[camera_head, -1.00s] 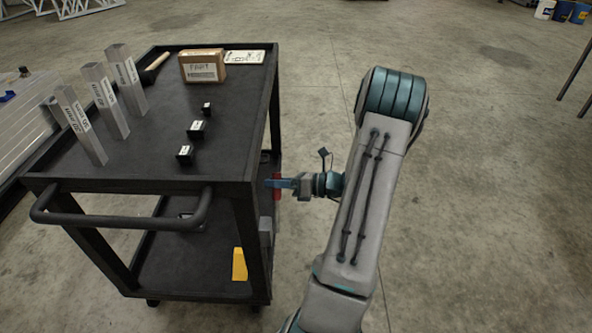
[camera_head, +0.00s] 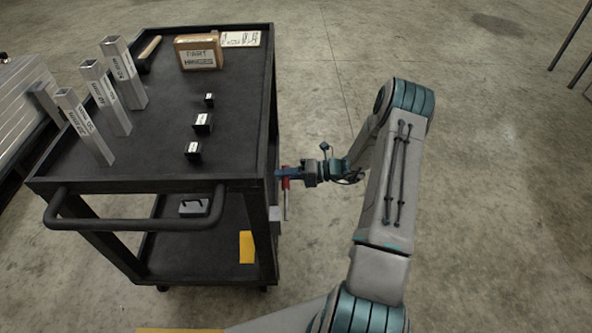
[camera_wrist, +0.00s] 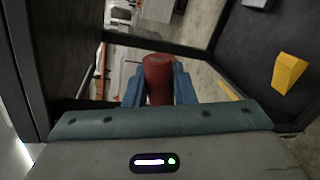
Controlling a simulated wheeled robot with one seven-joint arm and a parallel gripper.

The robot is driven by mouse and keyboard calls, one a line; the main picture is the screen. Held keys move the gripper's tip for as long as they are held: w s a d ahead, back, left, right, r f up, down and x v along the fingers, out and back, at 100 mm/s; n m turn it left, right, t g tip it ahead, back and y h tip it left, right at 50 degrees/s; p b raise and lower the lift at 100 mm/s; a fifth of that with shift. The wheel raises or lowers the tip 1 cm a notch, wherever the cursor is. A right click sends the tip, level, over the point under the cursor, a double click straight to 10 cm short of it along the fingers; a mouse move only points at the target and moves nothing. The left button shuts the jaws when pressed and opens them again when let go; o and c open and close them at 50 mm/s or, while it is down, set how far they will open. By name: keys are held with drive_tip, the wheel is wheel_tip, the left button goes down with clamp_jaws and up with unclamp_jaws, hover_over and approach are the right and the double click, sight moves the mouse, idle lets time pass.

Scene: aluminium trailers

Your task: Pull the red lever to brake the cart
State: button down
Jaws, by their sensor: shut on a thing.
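The black cart (camera_head: 150,187) stands at the left of the head view, with its handle (camera_head: 135,217) toward me. The red lever (camera_head: 286,184) is at the cart's right side, below the top shelf's edge. My gripper (camera_head: 284,173) reaches it from the right. In the wrist view the red lever (camera_wrist: 158,77) stands between the two blue fingers of my gripper (camera_wrist: 159,90), which are shut on it. The lower part of the lever is hidden by the gripper body in the wrist view.
The top shelf carries several upright metal tubes (camera_head: 106,98), a cardboard box (camera_head: 199,52) and small black blocks (camera_head: 202,123). A yellow piece (camera_head: 247,247) shows at the lower shelf. Metal profiles (camera_head: 20,110) lie left of the cart. The floor (camera_head: 480,180) right of my arm is clear.

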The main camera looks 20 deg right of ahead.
drive_tip(key=shift+f, duration=0.15)
drive_tip(key=c, duration=1.3)
unclamp_jaws()
drive_tip(key=shift+f, duration=0.1)
drive_tip(key=shift+o, duration=0.2)
drive_tip(key=shift+d, duration=0.1)
drive_tip(key=v, duration=1.3)
drive_tip(key=shift+d, duration=0.4)
